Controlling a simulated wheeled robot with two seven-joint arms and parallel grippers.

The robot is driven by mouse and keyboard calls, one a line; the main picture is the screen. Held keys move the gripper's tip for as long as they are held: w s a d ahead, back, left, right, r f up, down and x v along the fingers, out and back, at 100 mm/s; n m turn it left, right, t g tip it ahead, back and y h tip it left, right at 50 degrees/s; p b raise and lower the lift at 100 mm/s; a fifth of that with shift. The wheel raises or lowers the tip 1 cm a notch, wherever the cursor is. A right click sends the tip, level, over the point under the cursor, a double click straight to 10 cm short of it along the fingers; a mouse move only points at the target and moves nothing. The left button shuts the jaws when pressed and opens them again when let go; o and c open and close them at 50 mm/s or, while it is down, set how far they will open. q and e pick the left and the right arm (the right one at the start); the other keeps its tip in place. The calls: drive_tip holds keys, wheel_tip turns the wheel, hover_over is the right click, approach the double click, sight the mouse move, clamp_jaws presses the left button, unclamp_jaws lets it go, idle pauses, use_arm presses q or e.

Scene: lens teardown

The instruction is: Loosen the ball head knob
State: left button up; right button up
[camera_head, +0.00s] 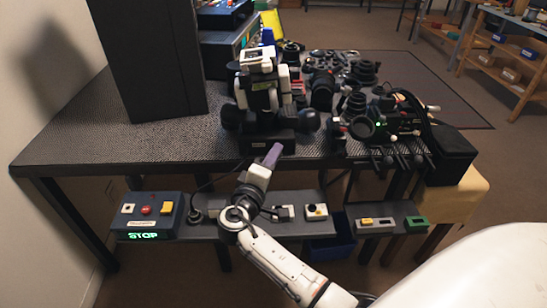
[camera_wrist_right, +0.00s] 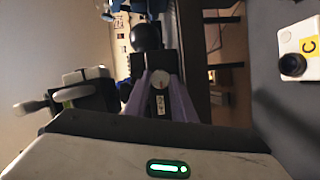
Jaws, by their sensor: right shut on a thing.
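The ball head knob (camera_wrist_right: 160,79) is a small pale round dial with a red mark, on the front of a black block (camera_wrist_right: 162,60). My right gripper (camera_wrist_right: 160,88) has its two purple fingers on either side of the knob, shut on it. In the head view my right gripper (camera_head: 272,153) reaches up to the front of the black base (camera_head: 258,141) at the table's front edge; there its fingers hide the knob. A white and black device (camera_head: 262,90) stands on that base. A black ball (camera_head: 308,121) sits at its right. My left gripper is out of view.
A tall dark panel (camera_head: 150,55) stands on the table at the left. Black lens parts and a cabled device (camera_head: 400,120) crowd the right.

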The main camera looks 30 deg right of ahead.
drive_tip(key=o, duration=1.1)
drive_tip(key=shift+c, duration=0.2)
drive_tip(key=s+a+r+m+t+y+p, duration=0.25)
drive_tip(key=s+r+m+y, duration=0.25)
drive_tip(key=s+m+y, duration=0.6)
drive_tip(key=s+a+f+n+g+y+p, duration=0.1)
drive_tip(key=s+a+f+n+g+y, duration=0.1)
drive_tip(key=s+a+f+n, duration=0.2)
drive_tip(key=s+a+f+n+g+y+p, duration=0.1)
drive_tip(key=s+a+f+n, duration=0.3)
drive_tip(key=s+a+f, duration=0.6)
wheel_tip(320, 180, down, 7)
drive_tip(key=shift+s+a+r+g+y, duration=0.1)
drive_tip(key=shift+s+a+g+y, duration=0.25)
drive_tip(key=shift+y, duration=0.55)
